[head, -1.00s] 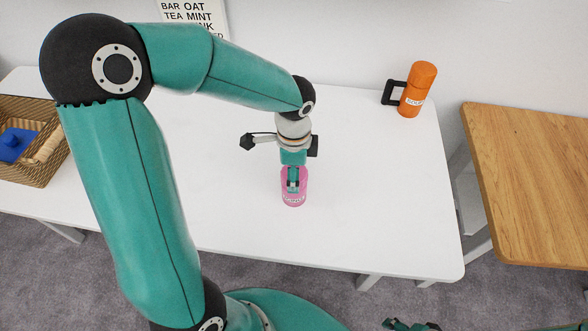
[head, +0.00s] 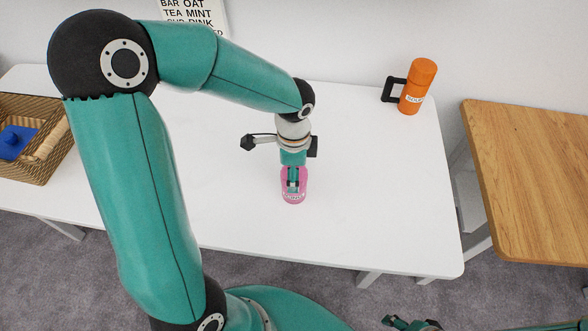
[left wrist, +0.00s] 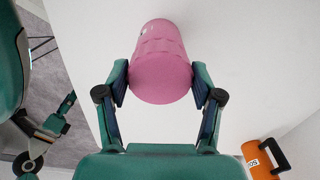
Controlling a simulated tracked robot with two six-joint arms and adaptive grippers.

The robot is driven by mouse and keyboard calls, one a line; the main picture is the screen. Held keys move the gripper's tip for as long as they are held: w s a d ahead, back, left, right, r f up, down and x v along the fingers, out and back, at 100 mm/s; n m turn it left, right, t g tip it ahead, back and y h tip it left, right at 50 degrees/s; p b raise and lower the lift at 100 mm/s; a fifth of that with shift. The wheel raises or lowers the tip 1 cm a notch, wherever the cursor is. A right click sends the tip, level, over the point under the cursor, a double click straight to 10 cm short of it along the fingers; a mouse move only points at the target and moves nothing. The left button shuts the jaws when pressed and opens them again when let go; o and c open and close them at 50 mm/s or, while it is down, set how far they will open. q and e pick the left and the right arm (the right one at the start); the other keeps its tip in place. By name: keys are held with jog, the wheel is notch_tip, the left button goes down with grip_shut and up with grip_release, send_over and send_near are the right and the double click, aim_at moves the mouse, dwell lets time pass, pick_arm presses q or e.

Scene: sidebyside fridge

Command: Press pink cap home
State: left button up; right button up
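A pink jar (head: 294,201) with a small white label stands on the white table (head: 370,190), near its front edge. My left gripper (head: 293,178) points down at the jar's top. In the left wrist view, the pink cap (left wrist: 160,82) lies between the two fingers, which look to touch it on both sides. The pink body (left wrist: 160,28) shows behind it, past a faceted edge. I cannot tell whether a gap is left between cap and body. My right gripper (head: 410,325) shows only partly at the bottom edge, and its fingers are unclear.
An orange flask (head: 420,80) with a black handle stands at the back right. A wicker basket (head: 45,170) holding a blue item is at the far left. A wooden table (head: 530,180) stands to the right. The white table around the jar is clear.

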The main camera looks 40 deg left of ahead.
pick_arm(q)
jog(key=o, duration=0.5)
notch_tip(320, 180, up, 12)
dwell(0.6)
